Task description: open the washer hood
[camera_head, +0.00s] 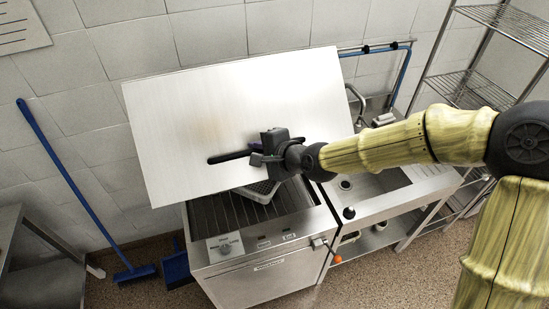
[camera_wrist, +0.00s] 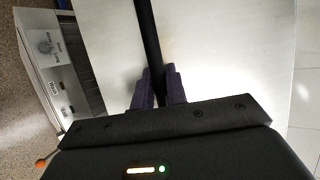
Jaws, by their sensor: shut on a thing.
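The washer hood (camera_head: 240,110) is a large pale metal panel, raised and tilted above the washer (camera_head: 262,283). Its inner side is hidden. A dark bar handle (camera_head: 228,157) runs across the lower part of the hood's front. My gripper (camera_head: 262,150) is at the handle's right part, and in the wrist view my gripper's fingers (camera_wrist: 158,88) are shut on the black handle bar (camera_wrist: 148,40). The hood's face (camera_wrist: 215,50) fills most of the wrist view. Below the hood, the slatted opening of the washer and part of a grey perforated basket (camera_head: 258,191) show.
A sink counter (camera_head: 372,184) adjoins the washer on the right, with a wire shelf rack (camera_head: 470,88) beyond. A blue broom (camera_head: 75,190) leans on the tiled wall at left, near a blue dustpan (camera_head: 176,268). A metal table (camera_head: 40,262) stands at far left.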

